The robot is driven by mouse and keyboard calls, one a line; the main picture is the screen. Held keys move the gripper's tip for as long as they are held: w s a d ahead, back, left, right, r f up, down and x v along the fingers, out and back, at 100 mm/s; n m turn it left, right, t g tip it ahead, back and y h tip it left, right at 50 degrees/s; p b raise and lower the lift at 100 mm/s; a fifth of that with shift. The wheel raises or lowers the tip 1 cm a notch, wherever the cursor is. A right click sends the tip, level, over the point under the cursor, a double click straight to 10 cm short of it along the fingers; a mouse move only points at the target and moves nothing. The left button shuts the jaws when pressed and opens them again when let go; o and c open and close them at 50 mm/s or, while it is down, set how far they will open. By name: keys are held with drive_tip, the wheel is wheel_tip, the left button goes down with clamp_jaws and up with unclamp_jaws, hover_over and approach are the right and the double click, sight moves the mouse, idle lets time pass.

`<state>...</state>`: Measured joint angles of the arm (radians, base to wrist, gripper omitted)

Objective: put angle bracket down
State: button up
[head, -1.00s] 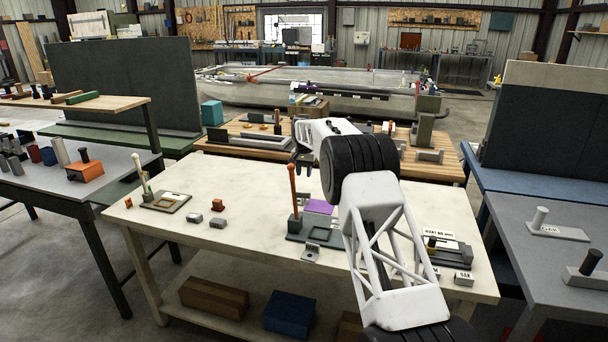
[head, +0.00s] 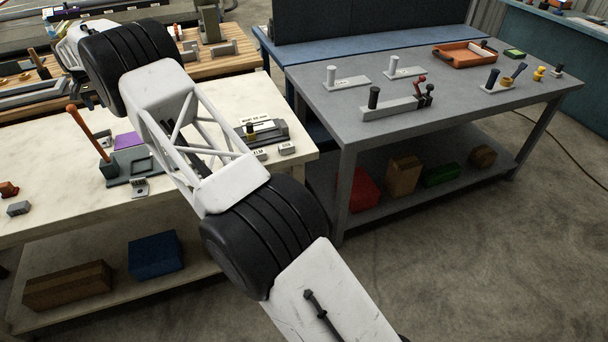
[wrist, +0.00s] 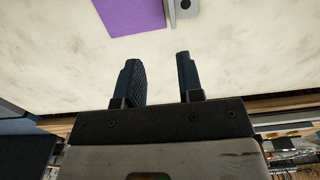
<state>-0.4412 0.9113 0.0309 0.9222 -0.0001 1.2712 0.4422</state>
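In the wrist view, my gripper (wrist: 158,58) is open, with two dark fingers apart and only pale tabletop between them. In the head view it is mostly hidden behind my arm at the upper left. A small grey bracket-like piece with a hole (head: 139,188) sits on the cream table (head: 60,200), in front of a dark grey fixture plate (head: 122,180). In the wrist view, a grey piece with a dark hole (wrist: 186,6) shows at the top edge beside a purple mat (wrist: 130,14); I cannot tell whether it is the angle bracket.
A post with an orange-brown rod (head: 90,132) stands at the fixture's left. Labelled grey blocks (head: 287,148) lie at the table's right end. A grey table (head: 440,75) to the right holds handled tools and an orange tray (head: 465,55). Bare tabletop lies under my fingers.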

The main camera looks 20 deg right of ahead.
drive_tip(key=s+d+r+t, duration=0.1)
drive_tip(key=s+d+r, duration=0.95)
drive_tip(key=d, duration=0.25)
drive_tip(key=s+d+r, duration=0.9)
drive_tip(key=d+r, duration=0.3)
drive_tip(key=d, duration=0.1)
drive_tip(key=s+d+r, duration=0.4)
drive_tip(key=s+d, duration=0.4)
drive_tip(key=s, duration=0.3)
drive_tip(key=s+d+t, duration=0.1)
drive_tip(key=s+d, duration=0.4)
drive_tip(key=s, duration=0.6)
drive_tip(key=s+d, duration=0.5)
drive_tip(key=s, duration=0.5)
drive_tip(key=s+d+f, duration=0.2)
drive_tip(key=s+f, duration=0.1)
drive_tip(key=s, duration=0.5)
drive_tip(key=s+d+f, duration=0.2)
drive_tip(key=s+f, duration=0.2)
drive_tip(key=s, duration=0.5)
drive_tip(key=s+d+f, duration=0.3)
drive_tip(key=s, duration=0.6)
drive_tip(key=shift+f+t, duration=0.25)
drive_tip(key=shift+t, duration=0.05)
drive_tip(key=shift+o, duration=0.5)
drive_tip(key=shift+w, duration=0.15)
